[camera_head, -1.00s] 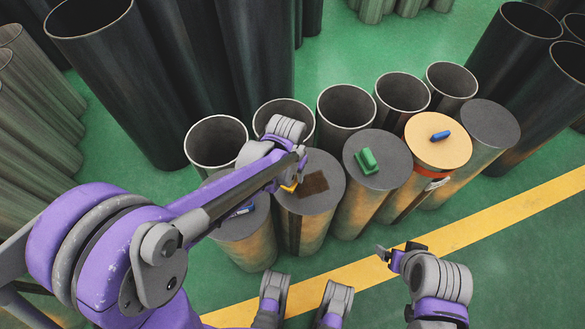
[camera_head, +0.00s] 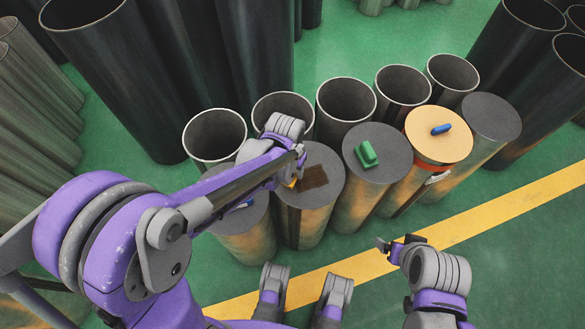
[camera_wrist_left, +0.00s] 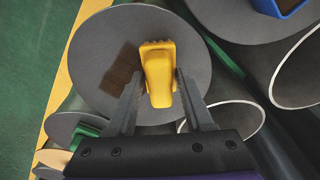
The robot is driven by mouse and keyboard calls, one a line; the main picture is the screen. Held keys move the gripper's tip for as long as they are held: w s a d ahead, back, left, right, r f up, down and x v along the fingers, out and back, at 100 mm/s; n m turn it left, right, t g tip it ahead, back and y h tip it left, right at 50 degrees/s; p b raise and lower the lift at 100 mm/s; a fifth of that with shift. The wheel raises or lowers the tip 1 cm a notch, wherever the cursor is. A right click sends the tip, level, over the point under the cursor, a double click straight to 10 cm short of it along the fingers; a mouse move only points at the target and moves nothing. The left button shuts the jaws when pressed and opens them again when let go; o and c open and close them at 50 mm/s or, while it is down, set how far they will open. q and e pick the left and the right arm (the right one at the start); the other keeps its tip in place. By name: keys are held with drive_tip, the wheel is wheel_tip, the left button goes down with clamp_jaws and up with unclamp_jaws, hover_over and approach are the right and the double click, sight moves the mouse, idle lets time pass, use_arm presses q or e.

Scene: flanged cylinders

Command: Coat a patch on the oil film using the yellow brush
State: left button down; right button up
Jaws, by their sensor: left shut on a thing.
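The yellow brush (camera_wrist_left: 158,75) is between the fingers of my left gripper (camera_wrist_left: 155,90), which is shut on it, over a grey cylinder top. In the head view, my left arm hides most of the brush, and only a bit of yellow (camera_head: 292,183) shows. The brown oil film (camera_head: 314,176) is a dark square patch on the same cylinder top; it also shows in the left wrist view (camera_wrist_left: 121,70), left of the brush. I cannot tell whether the bristles touch the surface. My right gripper (camera_head: 384,246) is at the lower right, away from the cylinders; its opening is unclear.
A green brush-like block (camera_head: 367,154) lies on the neighbouring grey top. A blue item (camera_head: 441,129) lies on the tan top (camera_head: 438,143). Another blue item (camera_head: 243,206) is on the left cylinder. Open pipes (camera_head: 346,104) stand behind. Green floor is free at the front right.

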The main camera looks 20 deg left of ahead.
use_arm(q)
drive_tip(key=r, duration=0.1)
drive_tip(key=r+p, duration=0.1)
drive_tip(key=r, duration=0.1)
drive_tip(key=shift+s+a, duration=0.1)
drive_tip(key=shift+a, duration=0.1)
drive_tip(key=shift+d+r+p, duration=0.2)
drive_tip(key=shift+r+p, duration=0.45)
drive_tip(key=shift+r, duration=0.1)
drive_tip(key=shift+r+p, duration=1.45)
drive_tip(key=shift+r, duration=0.6)
